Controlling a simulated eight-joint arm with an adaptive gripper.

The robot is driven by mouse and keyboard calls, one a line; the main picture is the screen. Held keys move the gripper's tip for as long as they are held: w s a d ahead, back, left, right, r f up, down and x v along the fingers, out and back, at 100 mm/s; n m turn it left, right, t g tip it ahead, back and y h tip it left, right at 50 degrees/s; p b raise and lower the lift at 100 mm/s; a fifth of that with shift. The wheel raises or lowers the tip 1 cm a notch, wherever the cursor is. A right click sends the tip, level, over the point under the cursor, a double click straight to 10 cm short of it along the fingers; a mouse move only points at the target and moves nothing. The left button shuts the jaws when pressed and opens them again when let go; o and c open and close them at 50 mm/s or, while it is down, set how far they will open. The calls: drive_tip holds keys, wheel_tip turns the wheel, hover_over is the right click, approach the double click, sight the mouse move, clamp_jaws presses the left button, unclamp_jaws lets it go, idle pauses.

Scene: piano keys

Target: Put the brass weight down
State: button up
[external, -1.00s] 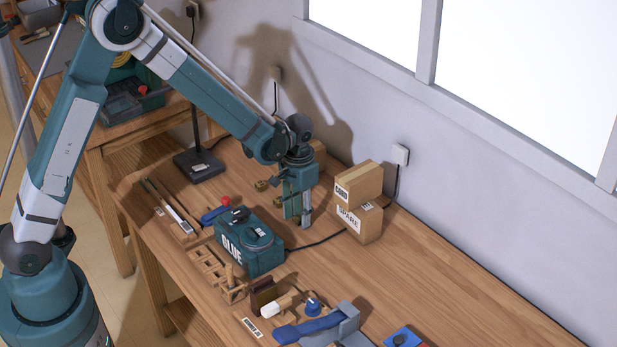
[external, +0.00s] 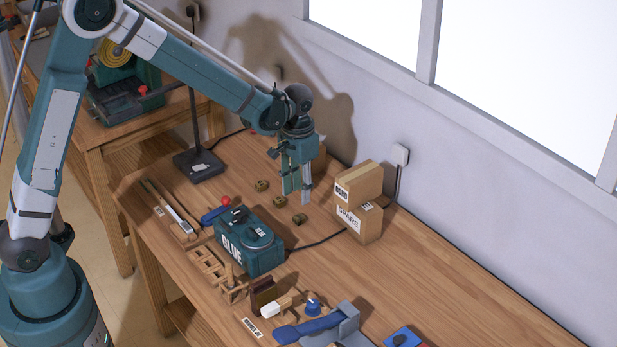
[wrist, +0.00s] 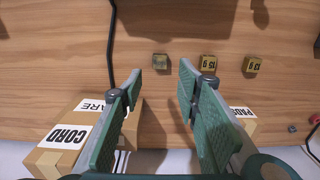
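Three small brass weights stand in a spaced row on the wooden bench. The one nearest the cardboard boxes (external: 299,218) is the left one in the wrist view (wrist: 160,61). The middle weight (external: 280,202) also shows in the wrist view (wrist: 208,63) with a label like "15 g". The far weight (external: 262,185) is at the right of the wrist view (wrist: 251,66). My gripper (external: 298,197) points down above the bench, beside the row on its wall side. In the wrist view my gripper (wrist: 160,84) has its fingers well apart with nothing between them.
Stacked boxes marked CORD (external: 359,181) and SPARE (external: 361,222) stand right of my gripper. A teal GLUE box (external: 248,240) is in front of the weights. A black lamp base (external: 198,166) is at the back left. A dark cable crosses the bench. The right of the bench is mostly clear.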

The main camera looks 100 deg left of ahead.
drive_tip(key=shift+r, duration=1.55)
drive_tip(key=shift+d, duration=0.1)
drive_tip(key=s+d+r+m+t, duration=0.1)
drive_tip(key=d+r, duration=0.5)
drive_tip(key=d, duration=0.3)
drive_tip(key=s+d+r+m+t+y, duration=0.1)
drive_tip(key=d+r+m, duration=0.1)
drive_tip(key=d+r, duration=0.5)
drive_tip(key=s+d+r+m+t, duration=0.1)
drive_tip(key=d+r, duration=0.3)
drive_tip(key=d, duration=0.6)
drive_tip(key=s+d+r+m+t, duration=0.1)
drive_tip(key=s+d+m+t, duration=0.1)
drive_tip(key=s+d, duration=0.6)
drive_tip(key=s+d+r+m+t+h, duration=0.1)
drive_tip(key=s+d, duration=0.6)
drive_tip(key=d, duration=0.8)
drive_tip(key=shift+s+r+m+t, duration=0.35)
drive_tip(key=shift+m+t, duration=0.25)
drive_tip(key=shift+m, duration=0.4)
